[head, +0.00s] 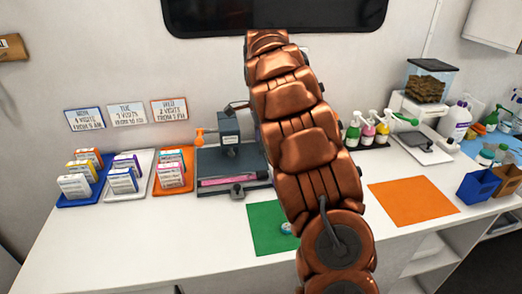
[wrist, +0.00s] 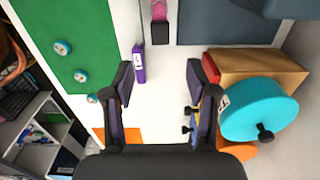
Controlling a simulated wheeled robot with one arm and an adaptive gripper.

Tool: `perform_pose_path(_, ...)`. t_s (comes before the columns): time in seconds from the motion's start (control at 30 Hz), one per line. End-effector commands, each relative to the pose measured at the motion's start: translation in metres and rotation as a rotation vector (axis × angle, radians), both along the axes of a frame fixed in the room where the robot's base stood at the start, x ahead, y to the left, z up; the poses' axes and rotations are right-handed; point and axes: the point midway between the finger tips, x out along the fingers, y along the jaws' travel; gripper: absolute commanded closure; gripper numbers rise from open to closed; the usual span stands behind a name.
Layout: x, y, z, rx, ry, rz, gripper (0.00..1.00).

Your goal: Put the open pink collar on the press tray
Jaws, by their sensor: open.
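The pink collar (head: 228,181) lies flat and straight as a strip along the front of the grey press (head: 228,128) in the head view. It seems to rest in the dark press tray (head: 207,188), but I cannot tell how it sits there. Part of a pink strip (wrist: 159,9) shows at the top of the wrist view, ending near a dark block. My gripper (wrist: 160,78) is open and empty, its fingers apart over the white counter. A small purple piece with a label (wrist: 139,62) lies near the left finger. My arm hides the gripper in the head view.
A green mat (head: 264,229) and an orange mat (head: 412,198) lie on the counter. Trays of small boxes stand left of the press. In the wrist view, a teal roll (wrist: 258,110) and a cardboard box (wrist: 262,72) are close to the right finger. Bottles stand at the back right.

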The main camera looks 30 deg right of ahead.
Motion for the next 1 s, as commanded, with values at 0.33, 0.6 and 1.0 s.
perform_pose_path(0.33,-0.005,0.006,0.006,-0.002,0.003,0.026,0.43)
perform_pose_path(0.6,-0.051,0.049,0.026,-0.020,0.028,0.266,0.43)
perform_pose_path(1.0,-0.152,0.129,0.033,0.007,0.062,0.769,0.43)
